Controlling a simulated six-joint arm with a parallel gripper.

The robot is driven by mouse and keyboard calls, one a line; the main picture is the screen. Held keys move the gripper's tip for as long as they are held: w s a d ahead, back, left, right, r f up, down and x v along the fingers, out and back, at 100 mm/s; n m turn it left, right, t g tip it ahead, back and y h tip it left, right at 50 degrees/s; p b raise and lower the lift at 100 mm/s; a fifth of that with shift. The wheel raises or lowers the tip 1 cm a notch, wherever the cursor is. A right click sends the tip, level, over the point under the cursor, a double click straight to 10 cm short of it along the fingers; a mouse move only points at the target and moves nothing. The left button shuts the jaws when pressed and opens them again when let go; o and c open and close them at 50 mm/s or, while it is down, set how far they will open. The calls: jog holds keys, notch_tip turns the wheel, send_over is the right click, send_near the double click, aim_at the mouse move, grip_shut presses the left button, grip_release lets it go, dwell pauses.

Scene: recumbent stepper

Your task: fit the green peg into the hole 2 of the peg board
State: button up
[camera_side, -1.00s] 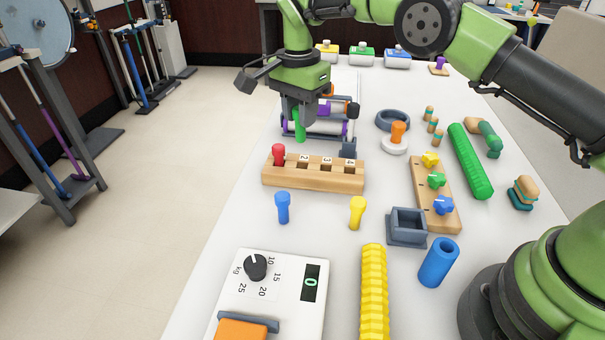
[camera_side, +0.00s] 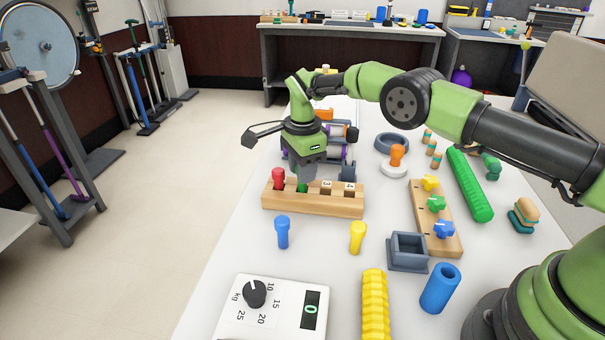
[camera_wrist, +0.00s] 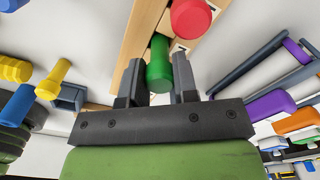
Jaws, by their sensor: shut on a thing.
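The wooden peg board (camera_side: 312,206) stands on the white table with numbered holes along its top. A red peg (camera_side: 279,178) stands in its left end hole. My gripper (camera_side: 303,176) is directly above the second hole, pointing down, with its jaws around the green peg (camera_side: 303,187). The peg's lower part shows at hole 2; how deep it sits is hidden. In the wrist view the green peg (camera_wrist: 159,65) is between the two fingers (camera_wrist: 158,85), beside the red peg (camera_wrist: 188,18). Holes 3 and 4 look empty.
A blue peg (camera_side: 282,232) and a yellow peg (camera_side: 357,237) stand in front of the board. A grey square holder (camera_side: 408,252), a board with coloured stars (camera_side: 436,216) and a scale (camera_side: 271,307) are nearby. A roller device (camera_side: 335,134) is behind the gripper.

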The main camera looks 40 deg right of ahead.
jog(key=shift+f, duration=0.7)
jog(key=shift+f, duration=0.15)
jog(key=o, duration=0.9)
